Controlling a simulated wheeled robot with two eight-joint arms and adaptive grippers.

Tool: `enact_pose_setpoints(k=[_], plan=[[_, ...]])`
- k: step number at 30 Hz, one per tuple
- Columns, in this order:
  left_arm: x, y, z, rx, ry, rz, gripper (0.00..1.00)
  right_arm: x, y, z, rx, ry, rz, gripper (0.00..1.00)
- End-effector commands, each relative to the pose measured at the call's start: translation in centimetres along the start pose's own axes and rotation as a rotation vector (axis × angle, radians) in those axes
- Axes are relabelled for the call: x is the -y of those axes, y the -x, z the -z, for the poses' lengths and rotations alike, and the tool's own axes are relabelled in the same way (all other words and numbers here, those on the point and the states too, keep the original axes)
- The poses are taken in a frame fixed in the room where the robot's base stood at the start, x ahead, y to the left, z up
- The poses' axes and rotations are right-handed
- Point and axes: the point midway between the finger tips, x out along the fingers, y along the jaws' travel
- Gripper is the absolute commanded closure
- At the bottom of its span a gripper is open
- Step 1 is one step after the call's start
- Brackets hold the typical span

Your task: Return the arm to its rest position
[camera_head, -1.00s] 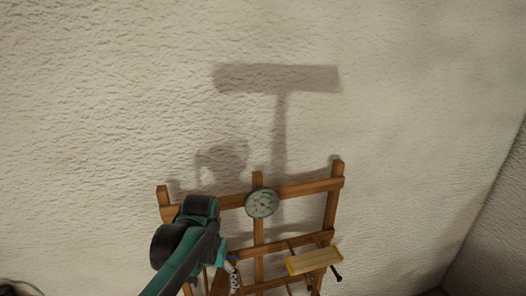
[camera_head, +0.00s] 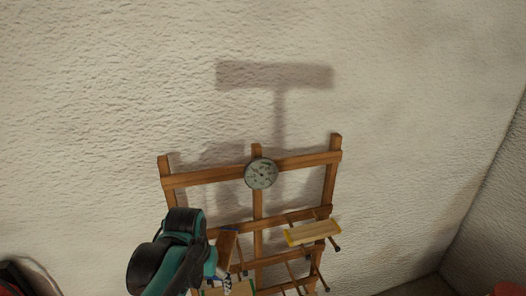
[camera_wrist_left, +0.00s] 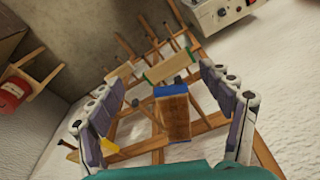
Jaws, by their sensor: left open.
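My left arm (camera_head: 170,250) comes in from the lower left in the head view, in front of a wooden rack. My left gripper (camera_head: 224,285) is partly hidden behind its own wrist and cut by the bottom edge. In the left wrist view the left gripper (camera_wrist_left: 160,80) has its two fingers wide apart, with nothing held between them. A wooden block with a blue end (camera_wrist_left: 173,112) shows in the gap between the fingers, apart from both. My right gripper is in neither view.
The wooden rack (camera_head: 205,177) stands by a rough pale wall and carries a round gauge (camera_head: 261,173) and a yellow-ended board (camera_head: 313,233). A green-edged board (camera_wrist_left: 167,67), a grey box with dials (camera_wrist_left: 222,14) and a red object (camera_wrist_left: 12,94) also show.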

Motion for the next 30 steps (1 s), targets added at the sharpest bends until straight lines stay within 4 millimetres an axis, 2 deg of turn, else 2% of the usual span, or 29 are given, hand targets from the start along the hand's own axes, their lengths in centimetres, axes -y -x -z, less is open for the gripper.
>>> enact_pose_setpoints(k=[1, 5, 12, 18, 21, 24, 30], plan=[[0.2, -1.8, -0.8, -0.018, 0.004, 0.001, 0.21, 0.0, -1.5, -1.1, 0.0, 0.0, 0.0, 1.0], [0.6, -5.1, -2.5, -0.084, 0.016, 0.003, 0.21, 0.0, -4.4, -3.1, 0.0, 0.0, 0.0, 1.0], [1.7, -14.2, -7.0, -0.264, 0.048, 0.013, 0.21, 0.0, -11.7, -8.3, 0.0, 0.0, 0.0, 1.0], [2.4, -20.9, -10.0, -0.401, 0.071, 0.024, 0.21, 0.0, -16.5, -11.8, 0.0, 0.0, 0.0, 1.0], [2.6, -23.0, -10.9, -0.448, 0.078, 0.028, 0.21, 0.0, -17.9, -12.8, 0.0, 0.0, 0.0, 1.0], [2.7, -24.0, -11.3, -0.476, 0.082, 0.031, 0.21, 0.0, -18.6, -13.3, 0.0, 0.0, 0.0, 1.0], [2.8, -24.2, -11.4, -0.487, 0.084, 0.032, 0.21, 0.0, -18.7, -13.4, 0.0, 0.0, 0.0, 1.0]])
